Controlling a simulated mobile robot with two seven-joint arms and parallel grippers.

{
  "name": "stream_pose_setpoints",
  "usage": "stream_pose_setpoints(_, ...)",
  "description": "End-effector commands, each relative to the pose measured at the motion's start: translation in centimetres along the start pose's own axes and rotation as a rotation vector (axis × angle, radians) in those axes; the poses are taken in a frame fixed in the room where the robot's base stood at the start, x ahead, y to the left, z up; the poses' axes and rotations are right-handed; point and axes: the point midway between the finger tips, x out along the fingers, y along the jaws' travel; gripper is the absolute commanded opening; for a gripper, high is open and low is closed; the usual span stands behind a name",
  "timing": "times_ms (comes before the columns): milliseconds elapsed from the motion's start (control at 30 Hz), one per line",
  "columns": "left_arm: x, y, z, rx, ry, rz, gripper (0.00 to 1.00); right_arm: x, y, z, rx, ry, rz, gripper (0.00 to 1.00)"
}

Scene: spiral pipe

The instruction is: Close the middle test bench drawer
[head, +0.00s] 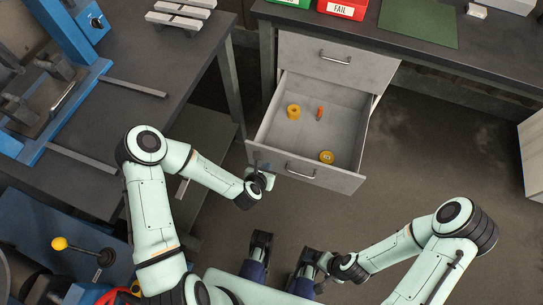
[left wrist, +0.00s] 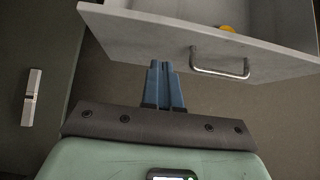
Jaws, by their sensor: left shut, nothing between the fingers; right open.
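The open grey drawer (head: 315,165) is pulled well out of the test bench, below a shut upper drawer (head: 335,62). Its front carries a silver bar handle (head: 300,172), which also shows in the left wrist view (left wrist: 220,66). My left gripper (head: 264,172) is at the left end of the drawer front. In the left wrist view its blue fingers (left wrist: 163,72) are together and empty, left of the handle, with tips close to the front panel (left wrist: 150,35); whether they touch it I cannot tell. My right gripper (head: 325,265) is open and low near my base, away from the drawer.
Inside the drawer lie a yellow ring-shaped piece (head: 293,112), a small orange piece (head: 320,114) and a yellow roll (head: 327,157). A red FAIL bin (head: 343,8) and a green mat (head: 418,22) are on the bench top (head: 490,62). A dark table (head: 130,100) stands left.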

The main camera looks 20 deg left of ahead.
Motion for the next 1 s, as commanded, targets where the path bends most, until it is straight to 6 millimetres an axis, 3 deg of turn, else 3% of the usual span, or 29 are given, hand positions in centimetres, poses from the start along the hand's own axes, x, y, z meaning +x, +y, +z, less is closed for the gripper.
stream_pose_setpoints(100,2.7,-0.1,-0.2,0.001,0.001,0.0,0.0,0.6,0.1,-0.3,-0.001,0.007,-0.001,0.94)
stream_pose_setpoints(300,4.7,0.0,1.9,0.003,-0.002,0.0,0.0,0.7,0.1,-0.7,0.0,0.019,-0.001,0.94)
stream_pose_setpoints(1000,5.7,0.0,3.0,0.003,0.0,-0.001,0.0,0.8,0.2,-1.0,0.001,0.026,-0.001,0.94)
